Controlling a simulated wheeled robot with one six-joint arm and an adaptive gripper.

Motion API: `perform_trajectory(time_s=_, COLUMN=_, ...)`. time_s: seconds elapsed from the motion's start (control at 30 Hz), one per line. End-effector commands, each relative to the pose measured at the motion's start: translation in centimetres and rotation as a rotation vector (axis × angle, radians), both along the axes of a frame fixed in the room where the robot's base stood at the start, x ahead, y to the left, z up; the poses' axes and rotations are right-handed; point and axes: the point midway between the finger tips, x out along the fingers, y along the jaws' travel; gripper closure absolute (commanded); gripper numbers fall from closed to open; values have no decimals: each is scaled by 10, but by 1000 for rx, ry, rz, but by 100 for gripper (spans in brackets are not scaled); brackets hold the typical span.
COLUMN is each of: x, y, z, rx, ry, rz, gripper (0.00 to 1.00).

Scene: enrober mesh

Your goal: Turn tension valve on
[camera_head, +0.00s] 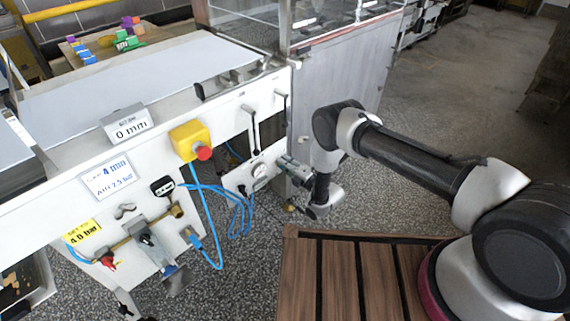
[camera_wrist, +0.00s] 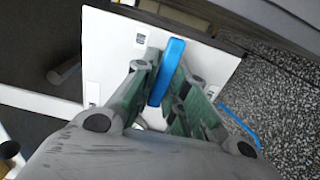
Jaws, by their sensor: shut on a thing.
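A blue bar-shaped handle (camera_wrist: 165,75) stands out from a white panel (camera_wrist: 118,60) in the wrist view. I take it to be the tension valve's handle, but no readable label shows beside it. My gripper (camera_wrist: 163,88) has one finger on each side of the handle and is shut on it. In the head view my gripper (camera_head: 292,168) reaches the right end of the machine's front, beside a small white panel (camera_head: 240,180) with a round white fitting. The blue handle is hidden there by the gripper.
Blue hoses (camera_head: 240,215) hang left of my gripper. A yellow box with a red button (camera_head: 203,152), a lever (camera_head: 254,130) and brass pipework with a red-handled valve (camera_head: 105,258) are on the machine front. A slatted wooden surface (camera_head: 335,275) lies below my arm.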

Motion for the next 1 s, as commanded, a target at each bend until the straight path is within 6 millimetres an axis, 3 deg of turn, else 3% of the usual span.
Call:
perform_trajectory(time_s=0.07, x=-1, y=1, z=-1, rx=-1, ry=1, rz=2, gripper=100)
perform_trajectory(time_s=0.1, x=-1, y=1, z=-1, rx=-1, ry=2, rz=2, gripper=82)
perform_trajectory(time_s=0.2, x=-1, y=1, z=-1, rx=0, ry=1, rz=2, gripper=66)
perform_trajectory(time_s=0.57, x=-3, y=-3, z=-1, rx=-1, ry=2, rz=1, gripper=66)
perform_trajectory(time_s=1.0, x=-59, y=-69, z=-1, rx=-2, ry=4, rz=-1, gripper=66)
